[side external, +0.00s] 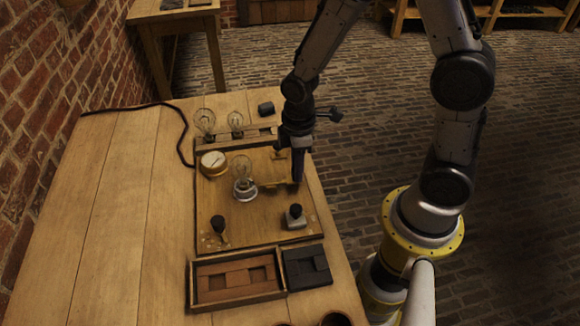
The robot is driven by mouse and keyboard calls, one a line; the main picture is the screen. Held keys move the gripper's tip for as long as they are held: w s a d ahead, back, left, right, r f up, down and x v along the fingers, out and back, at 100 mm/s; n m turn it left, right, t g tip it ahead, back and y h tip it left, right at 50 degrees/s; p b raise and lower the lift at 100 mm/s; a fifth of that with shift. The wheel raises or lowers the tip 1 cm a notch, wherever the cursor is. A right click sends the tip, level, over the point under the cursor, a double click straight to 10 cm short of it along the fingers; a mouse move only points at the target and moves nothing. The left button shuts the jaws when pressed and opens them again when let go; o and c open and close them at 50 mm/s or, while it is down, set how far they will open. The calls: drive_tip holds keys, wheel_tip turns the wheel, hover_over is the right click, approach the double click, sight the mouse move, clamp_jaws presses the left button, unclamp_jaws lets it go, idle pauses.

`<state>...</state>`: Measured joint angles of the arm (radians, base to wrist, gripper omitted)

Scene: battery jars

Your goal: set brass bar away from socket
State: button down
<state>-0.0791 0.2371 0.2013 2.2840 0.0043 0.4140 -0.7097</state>
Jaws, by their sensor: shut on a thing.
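The brass bar (275,184) is a thin, yellowish strip low over the wooden board (215,240). Its left end is close to the socket (245,194), a pale round base with a clear glass bulb (242,170) upright in it. I cannot tell whether the bar touches the socket. My gripper (298,180) points down at the bar's right end and is shut on it. The fingers hide that end, and any gap between bar and board is too small to judge.
A round dial (213,163), two more bulbs (205,122) and a small brass piece (279,153) are toward the back. Black-knobbed parts (295,216) (219,228) stand in front.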

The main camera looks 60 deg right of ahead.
drive_tip(key=c, duration=0.6)
unclamp_jaws()
drive_tip(key=shift+s+d, duration=0.15)
drive_tip(key=shift+c, duration=0.2)
wheel_tip(320, 180, up, 14)
drive_tip(key=s+d+r+m+t, duration=0.1)
drive_tip(key=s+r+m+t, duration=0.1)
drive_tip(key=s, duration=0.4)
drive_tip(key=s+d+r+m+t, duration=0.1)
drive_tip(key=s+r+m+t, duration=0.2)
drive_tip(key=s+r+m, duration=0.2)
drive_tip(key=shift+s+m+t, duration=0.3)
drive_tip(key=shift+s+m, duration=0.5)
drive_tip(key=shift+m, duration=0.2)
